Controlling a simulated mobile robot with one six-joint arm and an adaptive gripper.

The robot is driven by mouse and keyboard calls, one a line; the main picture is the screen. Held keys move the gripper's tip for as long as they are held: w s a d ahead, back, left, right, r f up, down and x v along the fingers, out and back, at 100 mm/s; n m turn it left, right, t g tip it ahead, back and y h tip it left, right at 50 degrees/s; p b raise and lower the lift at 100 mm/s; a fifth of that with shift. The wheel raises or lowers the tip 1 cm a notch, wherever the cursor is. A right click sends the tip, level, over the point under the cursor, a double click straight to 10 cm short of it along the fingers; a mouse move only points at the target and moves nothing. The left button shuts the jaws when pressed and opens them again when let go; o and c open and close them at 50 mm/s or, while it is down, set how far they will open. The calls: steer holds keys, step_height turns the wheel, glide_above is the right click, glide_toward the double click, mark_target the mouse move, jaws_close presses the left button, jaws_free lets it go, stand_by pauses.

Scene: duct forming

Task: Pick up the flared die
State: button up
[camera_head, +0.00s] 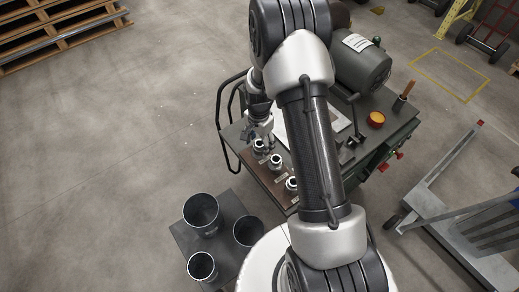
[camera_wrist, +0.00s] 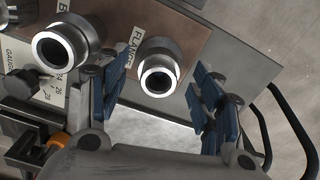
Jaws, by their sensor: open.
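In the head view my gripper (camera_head: 263,127) is over the far end of the die row, close to the farthest die (camera_head: 259,145). Another die (camera_wrist: 62,45), with a label starting "B", stands left in the wrist view.
Two more dies (camera_head: 275,161) (camera_head: 292,184) stand along the brown strip of the bench (camera_head: 233,137). A motor (camera_head: 362,65) and an orange-topped can (camera_head: 376,119) are on the bench. Several dark cylinders (camera_head: 201,214) stand at lower left. A clamp (camera_wrist: 32,152) shows in the wrist view.

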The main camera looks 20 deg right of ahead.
mark_target(259, 147)
step_height(259, 147, down, 3)
steer(key=shift+d+b, duration=0.1)
steer(key=shift+b, duration=0.25)
steer(key=shift+r, duration=0.1)
jaws_close()
stand_by(0.4)
